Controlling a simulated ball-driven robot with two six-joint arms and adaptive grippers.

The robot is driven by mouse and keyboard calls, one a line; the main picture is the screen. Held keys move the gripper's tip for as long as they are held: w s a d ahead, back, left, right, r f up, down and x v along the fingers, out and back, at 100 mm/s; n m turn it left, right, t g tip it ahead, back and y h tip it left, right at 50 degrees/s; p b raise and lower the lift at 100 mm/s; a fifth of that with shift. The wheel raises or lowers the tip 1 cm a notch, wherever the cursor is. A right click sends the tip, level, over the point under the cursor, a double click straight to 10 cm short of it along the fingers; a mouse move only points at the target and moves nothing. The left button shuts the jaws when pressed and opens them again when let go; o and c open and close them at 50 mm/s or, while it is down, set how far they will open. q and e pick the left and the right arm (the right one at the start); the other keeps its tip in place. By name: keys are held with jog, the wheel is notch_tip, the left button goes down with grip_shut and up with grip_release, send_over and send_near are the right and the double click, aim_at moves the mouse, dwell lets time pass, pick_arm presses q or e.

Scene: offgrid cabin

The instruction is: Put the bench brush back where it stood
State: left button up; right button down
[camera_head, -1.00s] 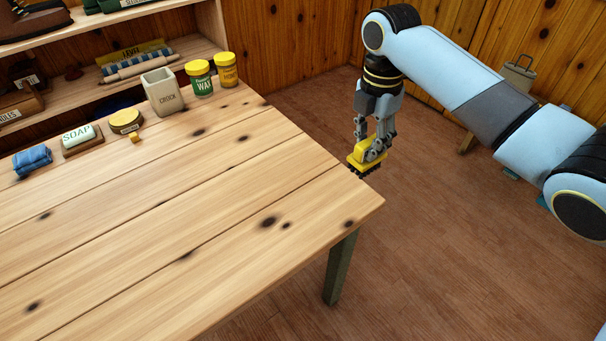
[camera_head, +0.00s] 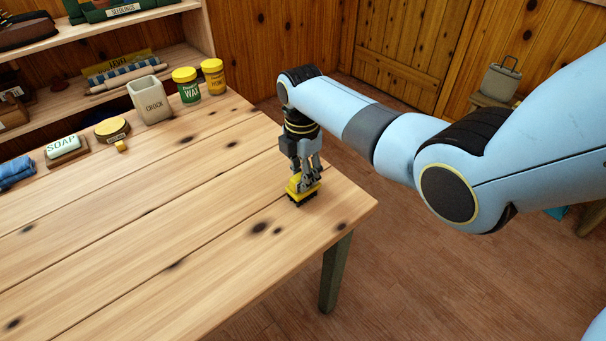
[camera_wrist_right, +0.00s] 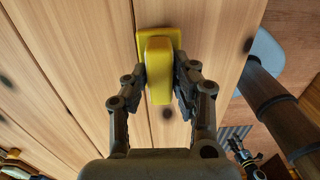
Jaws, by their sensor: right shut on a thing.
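The yellow bench brush (camera_head: 302,193) with dark bristles is over the right part of the wooden table (camera_head: 190,230), bristles down. I cannot tell whether the bristles touch the top. My right gripper (camera_head: 304,178) is shut on the brush from above. In the right wrist view the brush (camera_wrist_right: 158,70) sits between the two fingers of my right gripper (camera_wrist_right: 160,85), with wood planks behind it.
The table's middle and front are clear.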

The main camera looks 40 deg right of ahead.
pick_arm(q)
jog(key=shift+s, duration=0.25)
pick_arm(e)
jog(key=shift+r, duration=0.1)
pick_arm(q)
jog(key=shift+s, duration=0.1)
pick_arm(e)
jog(key=c, duration=1.1)
grip_release()
jog(key=shift+r, duration=0.3)
pick_arm(q)
jog(key=shift+r+p, duration=0.95)
pick_arm(e)
notch_tip(320, 180, up, 12)
jog(key=shift+f, duration=0.25)
jog(key=shift+f, duration=0.1)
